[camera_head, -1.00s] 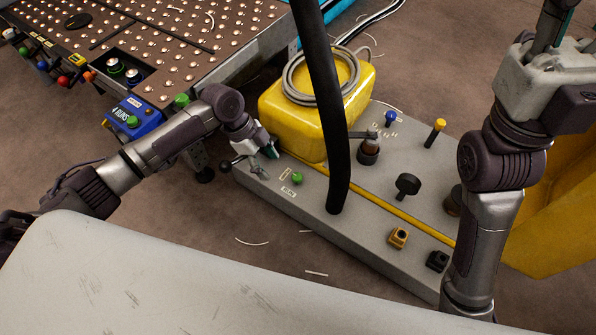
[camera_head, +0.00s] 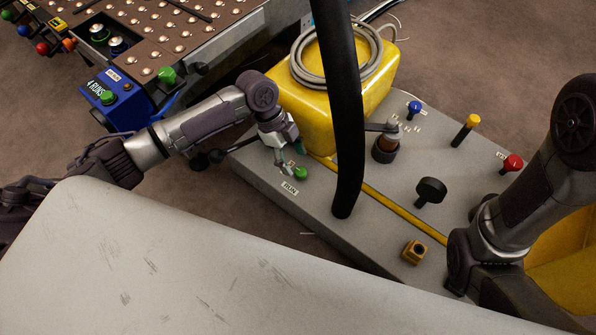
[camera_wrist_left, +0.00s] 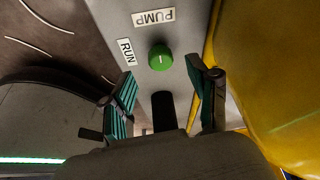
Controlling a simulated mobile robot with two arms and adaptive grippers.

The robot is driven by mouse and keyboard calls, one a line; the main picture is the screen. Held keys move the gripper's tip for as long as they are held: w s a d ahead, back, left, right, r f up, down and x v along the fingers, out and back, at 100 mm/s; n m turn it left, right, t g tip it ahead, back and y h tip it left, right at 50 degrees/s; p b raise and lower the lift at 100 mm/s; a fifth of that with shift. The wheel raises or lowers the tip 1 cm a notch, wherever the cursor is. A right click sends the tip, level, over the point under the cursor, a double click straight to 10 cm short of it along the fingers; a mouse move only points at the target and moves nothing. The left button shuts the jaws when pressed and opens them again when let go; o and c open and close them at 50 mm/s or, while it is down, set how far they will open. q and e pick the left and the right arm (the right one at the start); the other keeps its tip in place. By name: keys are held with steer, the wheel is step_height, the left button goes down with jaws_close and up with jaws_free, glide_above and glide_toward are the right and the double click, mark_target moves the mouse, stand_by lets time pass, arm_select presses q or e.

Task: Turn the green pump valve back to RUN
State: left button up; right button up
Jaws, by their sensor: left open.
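The green pump valve (camera_head: 301,172) is a small round knob on the grey panel top, beside the RUN label (camera_head: 289,188). In the left wrist view the knob (camera_wrist_left: 160,57) has a short pale mark on top. The RUN label (camera_wrist_left: 126,52) lies left of it and the PUMP label (camera_wrist_left: 154,17) above it. My left gripper (camera_head: 288,158) is open right beside the knob. In the left wrist view its teal-padded fingers (camera_wrist_left: 164,98) stand apart, with the knob just beyond the tips and not between them. My right gripper is out of view.
A black bar (camera_wrist_left: 163,112) shows between the left fingers. A yellow tank (camera_head: 340,95) with a coiled hose stands close behind the gripper. A thick black hose (camera_head: 345,110) rises right of the knob. A black knob (camera_head: 430,190) and a yellow-topped post (camera_head: 466,128) stand farther right.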

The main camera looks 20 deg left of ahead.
mark_target(300, 171)
arm_select(q)
steer(key=shift+b+x, duration=0.9)
steer(key=shift+x, duration=1.1)
steer(key=shift+r, duration=0.1)
jaws_close()
